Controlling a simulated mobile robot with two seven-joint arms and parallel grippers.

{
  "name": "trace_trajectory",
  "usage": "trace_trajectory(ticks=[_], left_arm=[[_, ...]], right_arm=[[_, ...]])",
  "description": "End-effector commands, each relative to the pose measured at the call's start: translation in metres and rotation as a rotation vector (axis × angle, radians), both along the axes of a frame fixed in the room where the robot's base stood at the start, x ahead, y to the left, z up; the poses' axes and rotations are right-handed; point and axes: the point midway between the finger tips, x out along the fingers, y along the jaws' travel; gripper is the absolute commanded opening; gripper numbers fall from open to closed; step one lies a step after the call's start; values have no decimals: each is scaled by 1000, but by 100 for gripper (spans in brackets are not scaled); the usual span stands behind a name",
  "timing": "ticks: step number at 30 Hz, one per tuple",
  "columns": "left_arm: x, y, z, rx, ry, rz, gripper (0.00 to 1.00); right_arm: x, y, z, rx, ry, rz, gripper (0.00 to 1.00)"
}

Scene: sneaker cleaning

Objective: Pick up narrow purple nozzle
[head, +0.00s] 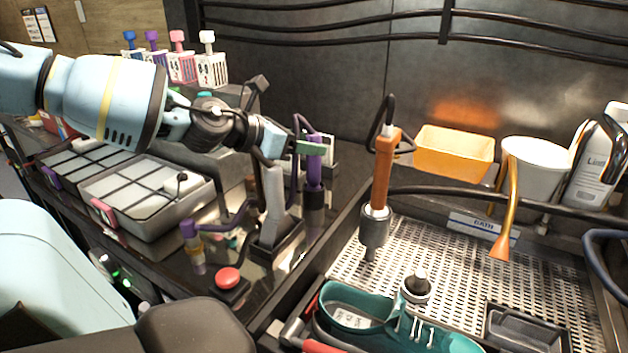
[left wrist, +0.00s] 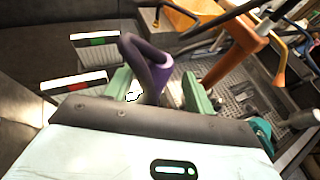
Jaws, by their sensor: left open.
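A narrow purple nozzle (head: 314,172) stands upright in a dark holder on the counter, left of the metal grate. A dark hose loops from its top. My left gripper (head: 303,148) is at the upper part of the nozzle, with a green finger showing in front of it. In the left wrist view the purple nozzle (left wrist: 160,72) lies between the two green fingers of my left gripper (left wrist: 157,90). The fingers are apart, with a gap at least on the right side. Contact on the left side is unclear. My right gripper is not in view.
Another purple-topped piece (head: 190,230) stands nearer, by a red button (head: 228,279). An orange-brown tool (head: 384,165) hangs to the right. A teal sneaker (head: 375,318) lies by the grate (head: 440,255). A compartment box (head: 140,205) sits at left.

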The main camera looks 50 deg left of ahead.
Motion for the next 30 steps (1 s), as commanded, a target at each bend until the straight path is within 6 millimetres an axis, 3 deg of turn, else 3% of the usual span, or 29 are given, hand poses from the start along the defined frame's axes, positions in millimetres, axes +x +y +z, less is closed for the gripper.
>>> trace_trajectory(ticks=[9, 19, 30], left_arm=[[24, -2, -12, -2, 3, 0, 54], [27, -3, -11, -2, 0, 0, 54], [26, -3, -11, -1, 0, -1, 6]], right_arm=[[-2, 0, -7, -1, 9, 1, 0], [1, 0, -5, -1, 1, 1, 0], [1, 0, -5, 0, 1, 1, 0]])
